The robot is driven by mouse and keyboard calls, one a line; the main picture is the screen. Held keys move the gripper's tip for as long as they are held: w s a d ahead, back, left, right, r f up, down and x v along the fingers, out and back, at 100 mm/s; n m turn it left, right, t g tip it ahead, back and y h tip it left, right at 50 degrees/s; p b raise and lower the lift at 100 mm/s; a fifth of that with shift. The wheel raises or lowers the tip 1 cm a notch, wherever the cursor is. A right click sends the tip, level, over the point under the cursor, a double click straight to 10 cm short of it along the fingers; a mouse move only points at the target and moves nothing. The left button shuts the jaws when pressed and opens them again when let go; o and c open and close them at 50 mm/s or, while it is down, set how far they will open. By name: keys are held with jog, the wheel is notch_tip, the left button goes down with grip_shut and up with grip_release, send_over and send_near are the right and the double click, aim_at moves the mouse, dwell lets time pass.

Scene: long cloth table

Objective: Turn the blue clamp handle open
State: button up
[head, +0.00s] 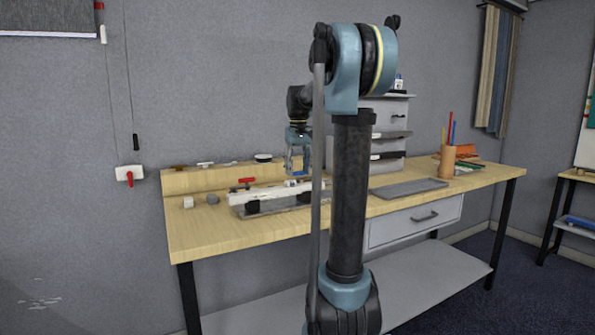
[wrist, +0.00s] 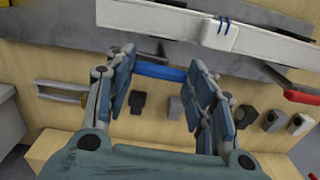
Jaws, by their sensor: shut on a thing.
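The blue clamp handle (wrist: 160,71) is a short bar lying crosswise between my fingers in the wrist view. My gripper (wrist: 163,66) is shut on it, one finger pad at each end. In the head view my gripper (head: 298,160) reaches down over the right end of a white clamped bar (head: 277,192) on a grey base plate. Only a little blue shows under the fingers there. The white bar (wrist: 265,47) crosses the top of the wrist view. A red handle (head: 246,181) is at the bar's left end; it also shows in the wrist view (wrist: 302,96).
Several small dark and grey blocks (wrist: 248,116) stand near the fingers in the wrist view. A raised wooden ledge (head: 215,178) runs along the back. Grey drawers (head: 390,122), a grey tray (head: 408,188) and a pencil cup (head: 447,162) stand to the right.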

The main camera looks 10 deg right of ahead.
jog(key=shift+n, duration=0.4)
jog(key=o, duration=1.1)
jog(key=shift+c, duration=0.2)
notch_tip(320, 180, up, 12)
jog(key=shift+w+f, duration=0.1)
